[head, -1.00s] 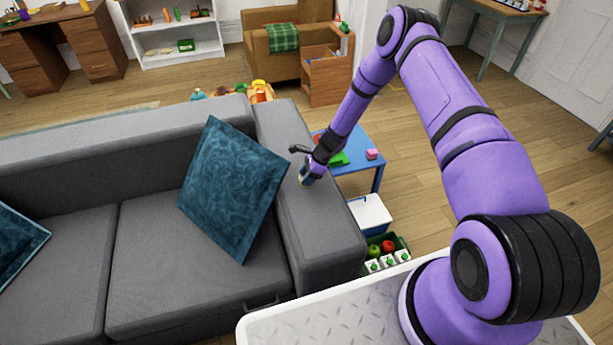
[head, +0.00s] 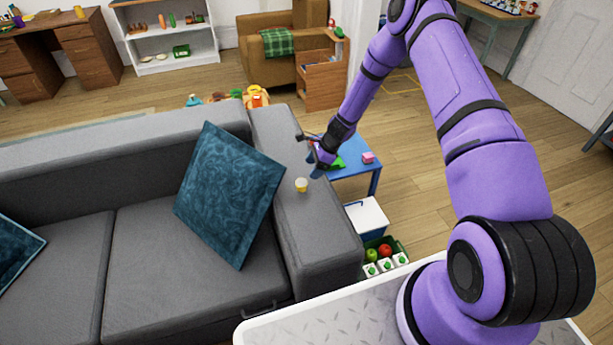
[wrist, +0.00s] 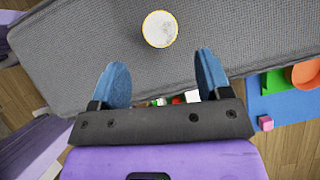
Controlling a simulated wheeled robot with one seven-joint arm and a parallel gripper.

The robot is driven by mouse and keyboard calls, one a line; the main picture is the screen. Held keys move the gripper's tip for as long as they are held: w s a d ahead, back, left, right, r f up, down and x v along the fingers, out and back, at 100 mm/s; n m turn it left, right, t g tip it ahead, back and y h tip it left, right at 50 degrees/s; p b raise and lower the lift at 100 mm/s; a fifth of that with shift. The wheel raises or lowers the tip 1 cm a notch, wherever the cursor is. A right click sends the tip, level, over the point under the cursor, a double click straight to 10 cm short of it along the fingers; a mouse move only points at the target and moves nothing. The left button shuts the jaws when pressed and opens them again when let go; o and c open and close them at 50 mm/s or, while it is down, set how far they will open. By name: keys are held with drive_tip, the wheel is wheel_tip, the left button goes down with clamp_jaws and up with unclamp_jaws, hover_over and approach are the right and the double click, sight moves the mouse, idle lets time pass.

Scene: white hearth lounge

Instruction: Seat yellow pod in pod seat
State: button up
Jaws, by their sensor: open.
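A small yellow pod (head: 301,185) with a pale top stands upright on the grey sofa's armrest (head: 312,222). In the wrist view the pod (wrist: 160,29) is a round white top with a yellow rim, beyond my fingertips and roughly centred between them. My gripper (wrist: 158,80) is open and empty, its two blue fingers apart from the pod. In the head view my gripper (head: 318,168) is just to the right of and behind the pod, near the armrest's outer edge. I cannot make out a pod seat in these views.
A blue table (head: 350,172) with green and pink pieces stands beyond the armrest. A white-lidded box (head: 367,215) and a green crate of fruit and cartons (head: 385,258) are on the floor beside it. A teal cushion (head: 228,195) leans left of the pod.

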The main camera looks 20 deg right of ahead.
drive_tip(key=shift+v, duration=2.2)
